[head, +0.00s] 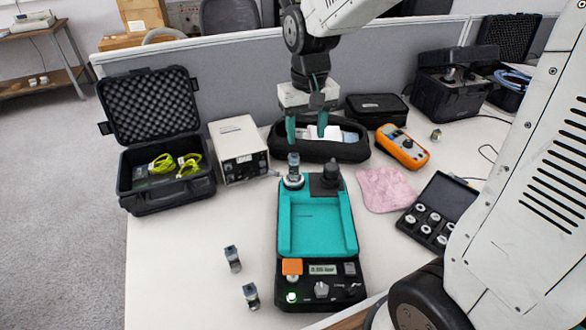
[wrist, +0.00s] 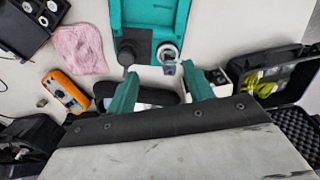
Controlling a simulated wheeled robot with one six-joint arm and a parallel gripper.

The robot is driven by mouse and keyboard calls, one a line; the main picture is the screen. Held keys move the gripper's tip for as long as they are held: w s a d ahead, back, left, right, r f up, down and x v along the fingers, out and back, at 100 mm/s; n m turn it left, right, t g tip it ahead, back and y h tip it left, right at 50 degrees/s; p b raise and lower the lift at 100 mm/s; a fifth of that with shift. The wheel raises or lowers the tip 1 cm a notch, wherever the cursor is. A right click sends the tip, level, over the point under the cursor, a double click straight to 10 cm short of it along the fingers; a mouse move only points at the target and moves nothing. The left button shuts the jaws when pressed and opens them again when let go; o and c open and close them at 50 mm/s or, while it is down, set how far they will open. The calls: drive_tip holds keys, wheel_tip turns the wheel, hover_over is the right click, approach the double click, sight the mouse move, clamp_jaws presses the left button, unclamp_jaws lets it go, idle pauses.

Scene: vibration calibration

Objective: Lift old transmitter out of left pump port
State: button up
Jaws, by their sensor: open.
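The teal and black pump (head: 318,238) stands on the table, its display and knobs at the near end. The old transmitter (head: 293,161) stands upright in the silver left port (head: 293,182) at the pump's far left corner. A black knob-topped part (head: 331,175) is on the far right corner. My gripper (head: 307,138) is open and empty, above and a little behind the transmitter, fingers pointing down. In the wrist view, the transmitter (wrist: 168,67) shows just beyond the gap between the fingertips (wrist: 163,76), apart from both.
Two small transmitters (head: 232,258) (head: 251,295) stand left of the pump. A grey instrument (head: 238,149), a black pouch (head: 350,152) and an orange meter (head: 402,148) lie around the far end. A pink cloth (head: 384,189) and black fittings case (head: 437,209) are right.

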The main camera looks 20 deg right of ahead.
hover_over(293, 153)
drive_tip(key=f, duration=0.5)
drive_tip(key=shift+a+f, duration=0.3)
drive_tip(key=shift+w+f, duration=0.1)
drive_tip(key=shift+f, duration=0.25)
drive_tip(key=f, duration=0.7)
drive_tip(key=shift+d+f, duration=0.15)
drive_tip(key=shift+d, duration=0.2)
clamp_jaws()
